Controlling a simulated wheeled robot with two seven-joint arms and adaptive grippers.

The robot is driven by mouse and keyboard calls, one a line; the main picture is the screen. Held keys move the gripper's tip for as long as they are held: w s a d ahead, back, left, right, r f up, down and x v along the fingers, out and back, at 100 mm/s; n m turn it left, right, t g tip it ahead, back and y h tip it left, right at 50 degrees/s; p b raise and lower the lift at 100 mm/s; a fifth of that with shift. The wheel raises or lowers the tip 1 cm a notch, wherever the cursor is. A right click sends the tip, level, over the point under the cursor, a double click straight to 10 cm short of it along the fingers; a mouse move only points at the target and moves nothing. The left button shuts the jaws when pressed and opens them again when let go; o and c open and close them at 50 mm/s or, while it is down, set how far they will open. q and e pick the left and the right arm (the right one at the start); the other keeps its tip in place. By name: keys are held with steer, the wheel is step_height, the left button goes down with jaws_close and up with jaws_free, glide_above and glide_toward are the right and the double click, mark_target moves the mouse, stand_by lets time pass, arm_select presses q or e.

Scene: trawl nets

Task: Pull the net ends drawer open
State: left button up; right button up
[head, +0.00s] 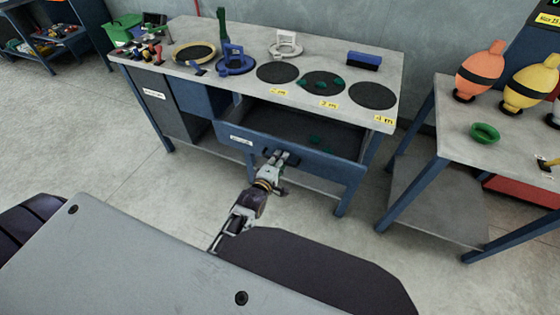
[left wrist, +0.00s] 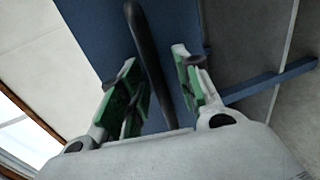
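My left gripper (head: 278,157) is at the middle of the drawer front. In the left wrist view, the dark bar handle (left wrist: 150,65) runs between the green-padded fingers (left wrist: 158,88). The fingers stand apart on both sides of it, with gaps visible. My right gripper is in neither view.
The workbench top (head: 225,82) holds dark round mats, rings and tools. A second table (head: 450,135) with orange and yellow floats (head: 481,70) stands to the right. A green bin (head: 124,28) is at the back left. The floor before the drawer is clear apart from my own body.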

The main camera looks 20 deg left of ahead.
arm_select(q)
steer(key=shift+s, duration=0.2)
steer(key=v, duration=1.1)
steer(key=shift+s, duration=0.25)
stand_by(0.4)
stand_by(0.7)
